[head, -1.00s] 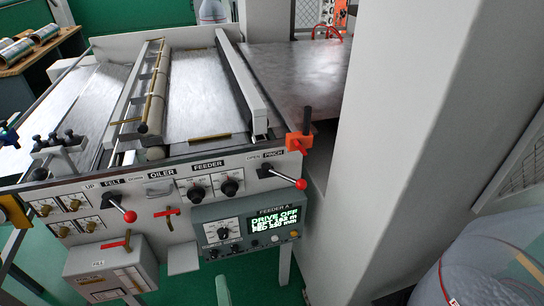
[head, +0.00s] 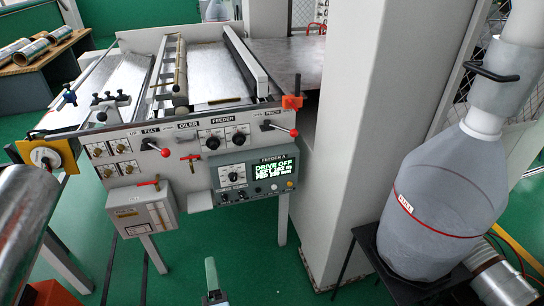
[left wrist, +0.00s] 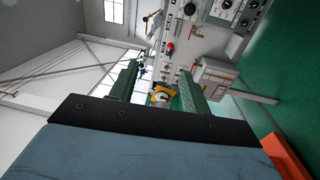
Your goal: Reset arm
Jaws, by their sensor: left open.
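My left gripper (head: 212,277) shows at the bottom middle of the head view as a pale green finger, above the green floor and in front of the feeder machine (head: 130,141). Its jaws are empty. In the left wrist view the two green fingers of my left gripper (left wrist: 158,90) stand apart. A yellow part with a white disc (left wrist: 160,95) shows beyond and between them. The same yellow part (head: 46,154) is at the machine's left end in the head view. The gripper appears clear of the machine. My right gripper is not in view.
A thick grey column (head: 365,120) stands right of the machine. A silver cylinder (head: 25,225) shows at left. Green floor (head: 185,262) lies open in front.

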